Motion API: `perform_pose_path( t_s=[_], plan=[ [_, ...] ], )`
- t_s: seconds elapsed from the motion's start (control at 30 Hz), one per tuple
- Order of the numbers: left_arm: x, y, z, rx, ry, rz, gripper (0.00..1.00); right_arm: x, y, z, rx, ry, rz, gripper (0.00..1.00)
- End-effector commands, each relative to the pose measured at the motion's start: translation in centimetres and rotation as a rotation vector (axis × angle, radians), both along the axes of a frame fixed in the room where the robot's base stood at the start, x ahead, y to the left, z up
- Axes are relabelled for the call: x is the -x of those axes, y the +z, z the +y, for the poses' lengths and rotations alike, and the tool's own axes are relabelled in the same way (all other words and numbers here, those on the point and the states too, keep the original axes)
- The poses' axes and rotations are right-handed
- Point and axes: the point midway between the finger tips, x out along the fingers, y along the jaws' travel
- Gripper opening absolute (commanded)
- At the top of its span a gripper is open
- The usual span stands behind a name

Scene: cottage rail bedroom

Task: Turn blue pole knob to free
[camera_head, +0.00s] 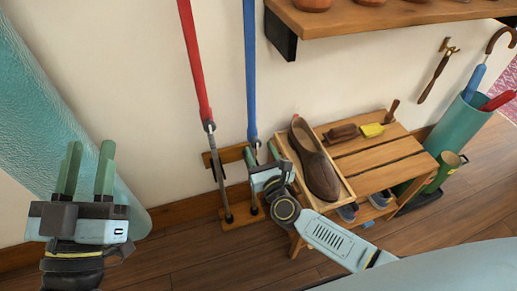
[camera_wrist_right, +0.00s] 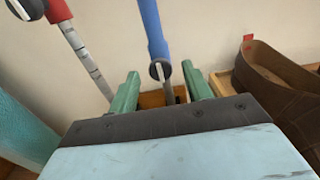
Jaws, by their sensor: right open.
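The blue pole (camera_head: 251,70) stands upright against the wall, its blue upper part giving way to a grey lower tube. Its knob (camera_wrist_right: 160,70), a dark disc with a pale lever, shows in the right wrist view at the lower end of the blue part. My right gripper (camera_wrist_right: 162,78) is open, its green fingers to either side of the knob in the picture; I cannot tell if they touch it. In the head view the right gripper (camera_head: 264,156) is at the blue pole's lower part. My left gripper (camera_head: 90,150) is open and empty at the left.
The red pole (camera_head: 194,60) stands just left of the blue one, with its own knob (camera_wrist_right: 24,8). A wooden bench (camera_head: 385,160) with a brown shoe (camera_head: 316,165) is close on the right. A wooden shelf (camera_head: 390,18) hangs above.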

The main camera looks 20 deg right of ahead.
Motion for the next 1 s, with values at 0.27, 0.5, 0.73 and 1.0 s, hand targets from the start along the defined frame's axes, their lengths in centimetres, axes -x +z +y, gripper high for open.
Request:
perform_pose_path(
  t_s=[0.27,0.5,0.73,1.0],
  plan=[
    [0.6,1.1,0.0,0.027,-0.003,-0.086,0.36,-2.0,-0.1,0.1,0.0,0.0,0.001,0.49],
    [0.6,1.1,0.0,0.028,-0.003,-0.089,0.36,-2.0,0.0,0.1,0.0,0.0,0.001,0.49],
    [0.6,1.1,0.0,0.028,-0.003,-0.088,0.36,-2.0,0.0,0.1,0.0,0.0,0.001,0.2],
    [0.6,1.1,0.0,0.027,-0.003,-0.086,0.36,-2.0,0.0,0.1,0.006,0.0,0.001,0.05]
  ],
)
